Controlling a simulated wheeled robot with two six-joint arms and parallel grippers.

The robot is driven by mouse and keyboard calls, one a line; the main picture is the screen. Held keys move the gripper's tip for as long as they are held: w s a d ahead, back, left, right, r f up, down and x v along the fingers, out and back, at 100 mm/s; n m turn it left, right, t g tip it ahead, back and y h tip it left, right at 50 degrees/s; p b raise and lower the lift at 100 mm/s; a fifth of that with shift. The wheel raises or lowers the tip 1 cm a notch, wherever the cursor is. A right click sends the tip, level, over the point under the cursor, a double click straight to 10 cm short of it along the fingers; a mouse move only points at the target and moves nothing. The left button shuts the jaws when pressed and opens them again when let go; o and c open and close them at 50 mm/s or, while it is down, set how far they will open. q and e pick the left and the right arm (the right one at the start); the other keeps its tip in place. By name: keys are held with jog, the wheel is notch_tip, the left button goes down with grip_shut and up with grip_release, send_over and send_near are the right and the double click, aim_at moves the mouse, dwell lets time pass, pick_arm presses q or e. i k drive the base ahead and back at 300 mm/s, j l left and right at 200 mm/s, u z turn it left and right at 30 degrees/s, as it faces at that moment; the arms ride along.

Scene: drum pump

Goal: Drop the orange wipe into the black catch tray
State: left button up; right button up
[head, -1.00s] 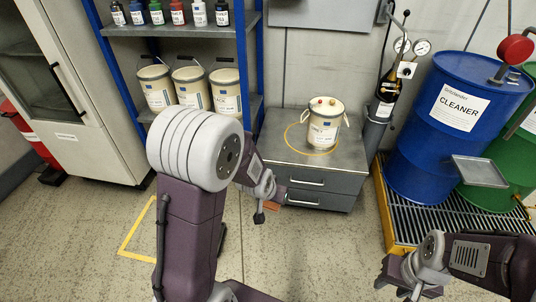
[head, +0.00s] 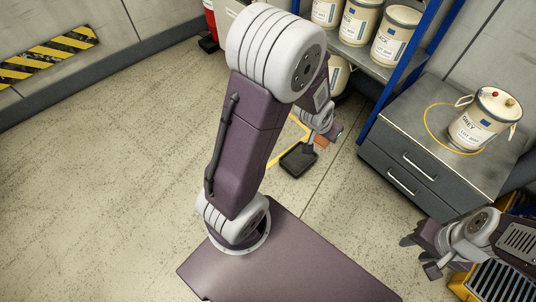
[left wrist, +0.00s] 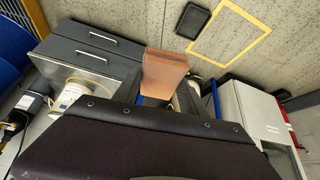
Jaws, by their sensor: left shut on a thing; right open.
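The orange wipe (head: 321,141) is held in my left gripper (head: 328,134), which is shut on it. In the left wrist view the wipe (left wrist: 164,72) shows as a flat orange-brown piece past the wrist. The black catch tray (head: 298,160) lies on the floor, just below the wipe in the head picture; the height between them is hard to judge. In the left wrist view the tray (left wrist: 193,20) is up and right of the wipe, apart from it in the picture. My right gripper (head: 418,256) is open and empty at the lower right.
A yellow floor outline (head: 289,140) is beside the tray. A grey drawer cabinet (head: 400,165) with a cream pail (head: 482,122) on top stands to the right. A blue-framed shelf (head: 380,60) holds more pails. The floor at left is clear.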

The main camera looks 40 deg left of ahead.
aim_at(296, 159)
jog(key=u, duration=0.95)
